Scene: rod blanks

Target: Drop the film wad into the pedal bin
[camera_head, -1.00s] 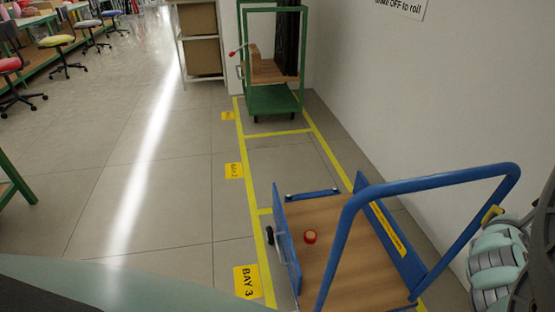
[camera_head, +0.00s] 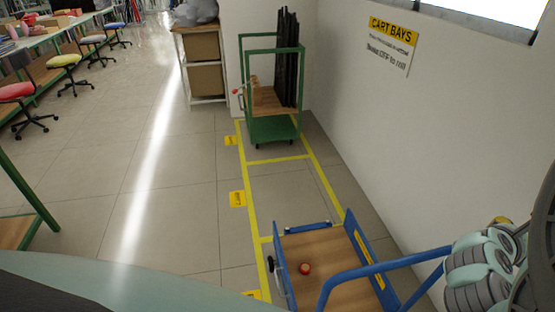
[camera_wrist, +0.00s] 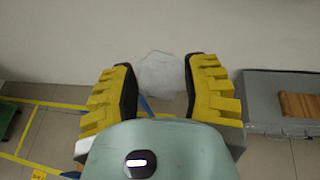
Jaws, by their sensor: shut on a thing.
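A pale, translucent film wad (camera_wrist: 161,76) sits between the yellow-padded fingers of my gripper (camera_wrist: 162,88) in the wrist view. My gripper is shut on it and holds it in front of a plain wall. I see no pedal bin in either view.
A green cart (camera_head: 272,125) is farther back. A grey bundle (camera_head: 194,12) tops a shelf (camera_head: 206,75). Open floor (camera_head: 185,170) lies left. A grey case (camera_wrist: 262,92) is right in the wrist view.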

